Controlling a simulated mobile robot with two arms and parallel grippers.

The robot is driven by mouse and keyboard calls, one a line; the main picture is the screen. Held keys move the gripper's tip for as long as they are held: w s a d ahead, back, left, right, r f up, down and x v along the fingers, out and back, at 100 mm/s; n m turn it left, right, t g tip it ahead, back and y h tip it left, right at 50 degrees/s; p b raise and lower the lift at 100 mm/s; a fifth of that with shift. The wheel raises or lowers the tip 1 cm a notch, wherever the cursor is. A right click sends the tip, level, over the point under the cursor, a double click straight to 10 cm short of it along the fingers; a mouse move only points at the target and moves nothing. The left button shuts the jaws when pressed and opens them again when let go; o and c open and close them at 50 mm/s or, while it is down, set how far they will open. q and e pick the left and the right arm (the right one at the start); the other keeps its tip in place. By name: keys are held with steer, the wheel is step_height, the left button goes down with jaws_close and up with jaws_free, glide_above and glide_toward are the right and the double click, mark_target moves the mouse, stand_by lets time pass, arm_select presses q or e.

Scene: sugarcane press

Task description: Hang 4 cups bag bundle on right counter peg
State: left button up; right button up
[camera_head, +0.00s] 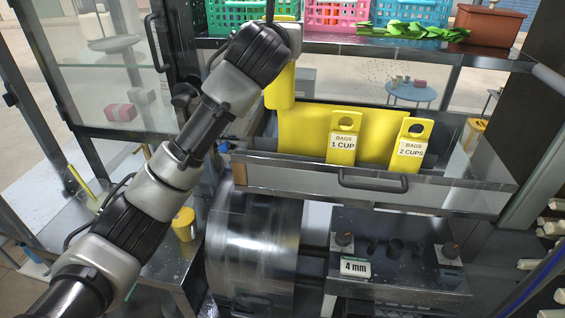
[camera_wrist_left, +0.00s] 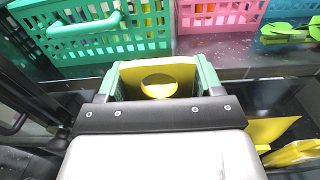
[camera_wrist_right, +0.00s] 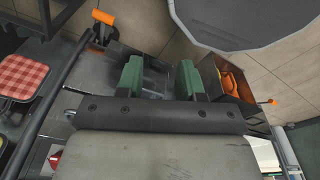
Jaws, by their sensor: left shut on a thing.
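My left gripper (camera_wrist_left: 160,82) is shut on a yellow bag bundle (camera_wrist_left: 125,82) with a round hole, between its green fingers. In the head view my left arm crosses the left side, and its fingers are hidden behind the wrist. A yellow piece (camera_head: 280,90) hangs just below that wrist, over the drawer's left end. No 4 cups label is readable. The open metal drawer (camera_head: 270,178) holds yellow bundles tagged 1 CUP (camera_head: 342,145) and 2 CUPS (camera_head: 410,148). My right gripper (camera_wrist_right: 160,80) is open and empty, outside the head view. I cannot identify the right counter peg.
A shelf above the drawer carries a green basket (camera_head: 236,14), a pink basket (camera_head: 335,14), a blue basket (camera_head: 408,12), green leaves (camera_head: 415,32) and a brown box (camera_head: 490,24). A metal drum (camera_head: 252,245) stands below. Pale rod ends (camera_head: 556,228) line the right edge.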

arm_select(q)
steer(key=shift+s+r, duration=0.2)
steer(key=shift+r, duration=0.05)
steer(key=s+r, duration=0.1)
steer(key=s, duration=0.1)
arm_select(e)
steer(key=s, duration=0.6)
arm_select(q)
steer(key=p, duration=0.3)
glide_above(278, 102)
steer(key=f, duration=0.8)
steer(key=shift+w+f, duration=0.3)
steer(key=shift+w, duration=0.05)
steer(key=f, duration=0.2)
steer(key=f+p, duration=0.1)
steer(key=f, duration=0.1)
steer(key=shift+s+f, duration=0.2)
steer(key=shift+f, duration=0.1)
steer(key=shift+w+f, duration=0.1)
steer(key=shift+f, duration=0.6)
step_height(278, 102, down, 3)
steer(key=shift+r+p, duration=0.1)
steer(key=shift+p, duration=1)
steer(key=shift+f, duration=0.25)
arm_select(e)
step_height(278, 102, up, 6)
steer(key=w, duration=0.2)
steer(key=shift+w, duration=0.35)
